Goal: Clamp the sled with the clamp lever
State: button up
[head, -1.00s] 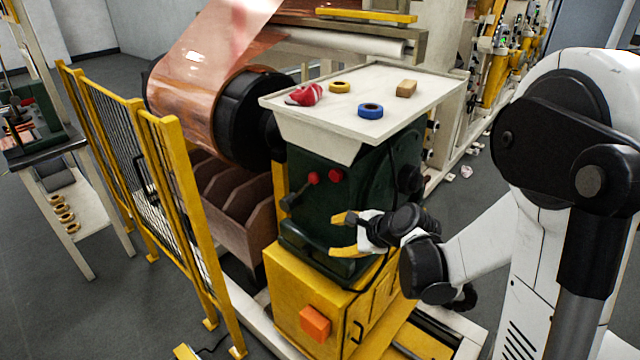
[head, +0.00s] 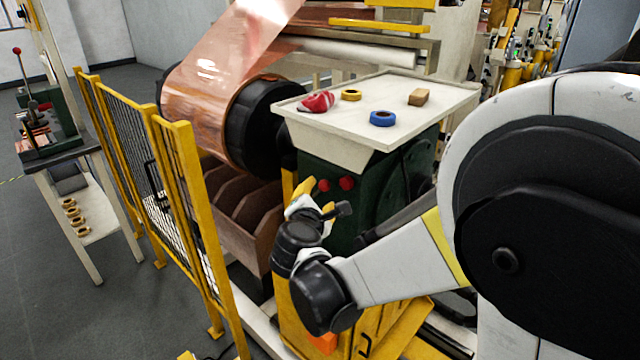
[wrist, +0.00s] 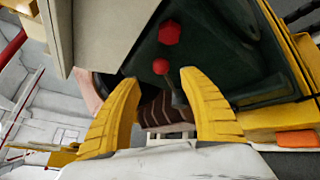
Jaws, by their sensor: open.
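The green machine housing (head: 345,235) carries two red knobs (head: 347,183) on its front. They also show in the wrist view (wrist: 169,32). A short dark lever (wrist: 177,92) hangs below the lower red knob, near the right fingertip in the wrist view. In the head view my gripper and wrist largely hide it. My gripper (head: 316,198) has yellow fingers and is in front of the housing, below the knobs. The wrist view shows the fingers (wrist: 160,80) spread, with no grip on the lever. I cannot tell which part is the sled.
A pale tray (head: 440,98) tops the housing, holding a blue tape roll (head: 382,118), a yellow roll (head: 351,95), a red-and-white item (head: 317,102) and a tan block (head: 418,97). A copper roll (head: 205,110) is behind left. A yellow fence (head: 185,200) stands left.

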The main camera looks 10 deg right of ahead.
aim_at(324, 187)
jog(key=b+x, duration=0.2)
jog(key=x, duration=0.7)
jog(key=shift+d, duration=0.1)
grip_shut()
